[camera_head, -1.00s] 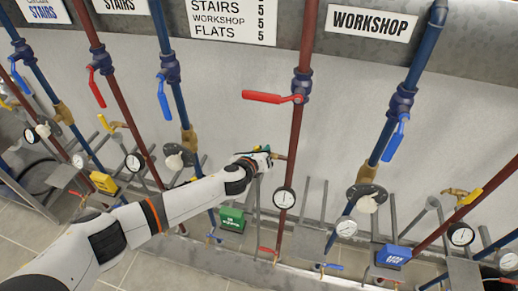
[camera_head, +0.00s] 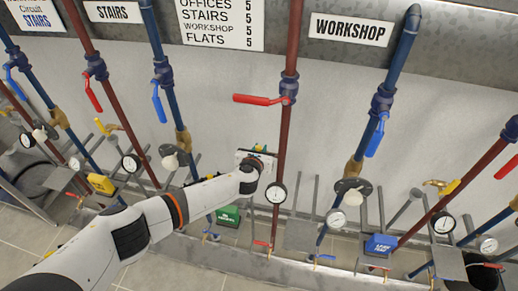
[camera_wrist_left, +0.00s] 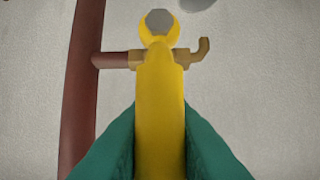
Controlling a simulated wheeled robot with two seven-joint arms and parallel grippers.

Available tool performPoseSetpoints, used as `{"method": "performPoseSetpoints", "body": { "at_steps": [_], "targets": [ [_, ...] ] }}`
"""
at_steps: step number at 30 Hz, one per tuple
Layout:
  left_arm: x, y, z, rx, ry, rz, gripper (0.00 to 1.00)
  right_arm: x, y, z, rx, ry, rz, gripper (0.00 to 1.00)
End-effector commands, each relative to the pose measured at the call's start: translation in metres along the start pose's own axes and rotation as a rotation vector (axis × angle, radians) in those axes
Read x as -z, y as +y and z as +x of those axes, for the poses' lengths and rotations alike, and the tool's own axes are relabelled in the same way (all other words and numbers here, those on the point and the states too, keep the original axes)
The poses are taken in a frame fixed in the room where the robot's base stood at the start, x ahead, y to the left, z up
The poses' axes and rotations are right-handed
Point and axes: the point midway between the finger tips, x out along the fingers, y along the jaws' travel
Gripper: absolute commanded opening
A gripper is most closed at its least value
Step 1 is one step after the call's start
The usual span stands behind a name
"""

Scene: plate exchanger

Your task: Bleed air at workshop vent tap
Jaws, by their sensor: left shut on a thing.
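In the left wrist view a brass vent tap (camera_wrist_left: 150,58) joins a red-brown pipe (camera_wrist_left: 80,85) by a short stub. Its yellow lever (camera_wrist_left: 160,115) points toward the camera between the green finger pads. My left gripper (camera_head: 258,151) is shut on this lever. In the head view it is beside the red pipe (camera_head: 287,140) left of the WORKSHOP sign (camera_head: 350,29), and it hides the tap there. My right gripper is out of view.
A red lever (camera_head: 256,100) sticks out left from the red pipe above my gripper. A pressure gauge (camera_head: 276,194) sits lower on the same pipe. A blue pipe (camera_head: 400,62) stands to the right. A green box (camera_head: 228,215) lies below my forearm.

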Motion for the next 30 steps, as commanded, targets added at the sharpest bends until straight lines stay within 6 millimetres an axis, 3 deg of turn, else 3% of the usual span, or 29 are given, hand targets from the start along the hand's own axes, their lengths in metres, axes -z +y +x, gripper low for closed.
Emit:
{"method": "performPoseSetpoints", "body": {
  "at_steps": [6,7,10,22,30],
  "targets": [
    [0.000,0.000,0.000,0.000,0.002,0.006,0.00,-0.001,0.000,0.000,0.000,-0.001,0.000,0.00],
    [0.000,0.000,0.000,0.000,0.001,0.006,0.24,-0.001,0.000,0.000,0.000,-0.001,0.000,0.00],
    [0.000,0.000,0.000,0.000,0.001,0.005,0.40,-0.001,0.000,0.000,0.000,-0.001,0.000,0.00],
    [0.000,-0.001,-0.004,-0.001,0.000,0.002,0.41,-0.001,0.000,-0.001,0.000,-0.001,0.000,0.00],
    [0.000,-0.001,-0.035,-0.002,0.000,0.001,0.41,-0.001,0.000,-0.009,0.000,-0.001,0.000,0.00]
  ]
}}
